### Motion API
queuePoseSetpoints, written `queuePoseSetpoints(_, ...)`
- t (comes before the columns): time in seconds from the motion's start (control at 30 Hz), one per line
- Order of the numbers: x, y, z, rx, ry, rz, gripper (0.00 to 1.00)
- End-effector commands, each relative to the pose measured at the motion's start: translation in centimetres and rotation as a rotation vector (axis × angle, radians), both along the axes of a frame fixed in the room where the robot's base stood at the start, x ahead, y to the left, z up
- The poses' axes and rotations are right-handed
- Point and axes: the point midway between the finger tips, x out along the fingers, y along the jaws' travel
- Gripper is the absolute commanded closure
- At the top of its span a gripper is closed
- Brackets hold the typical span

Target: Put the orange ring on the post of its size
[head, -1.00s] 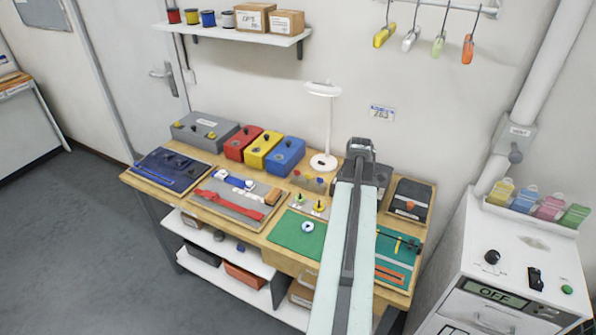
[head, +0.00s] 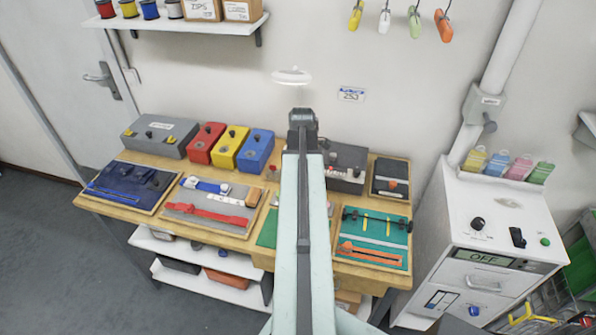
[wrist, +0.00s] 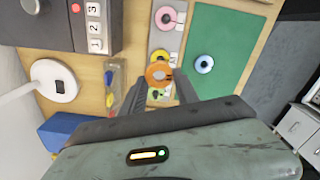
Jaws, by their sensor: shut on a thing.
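My gripper (wrist: 159,92) is shut on the orange ring (wrist: 158,75), which sits between its fingertips in the wrist view. The ring is over a grey post board (wrist: 157,40) and hides part of it; I cannot tell its height above the board. A pink ring (wrist: 167,17) is at the board's far end, and yellow pieces show close around the orange ring. A pale blue ring (wrist: 203,64) lies on the green mat (wrist: 225,35) to the right. In the head view my arm hides the post board and the held ring.
A red box (head: 204,143), a yellow box (head: 229,147) and a blue box (head: 255,150) stand at the back of the bench. A lamp (head: 291,76) is behind my arm. A dark control box (head: 345,166) and a teal tray (head: 372,238) are to its right.

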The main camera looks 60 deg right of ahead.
Motion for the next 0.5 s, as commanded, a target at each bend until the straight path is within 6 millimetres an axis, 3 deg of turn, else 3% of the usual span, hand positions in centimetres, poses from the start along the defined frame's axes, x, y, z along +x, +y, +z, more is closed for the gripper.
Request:
queuePoseSetpoints(0.03,0.0,0.1,2.0,0.001,0.001,-0.021,1.00)
queuePoseSetpoints(0.1,0.0,0.1,2.4,0.001,0.001,-0.044,1.00)
queuePoseSetpoints(0.5,0.1,0.2,0.5,0.001,0.001,-0.051,1.00)
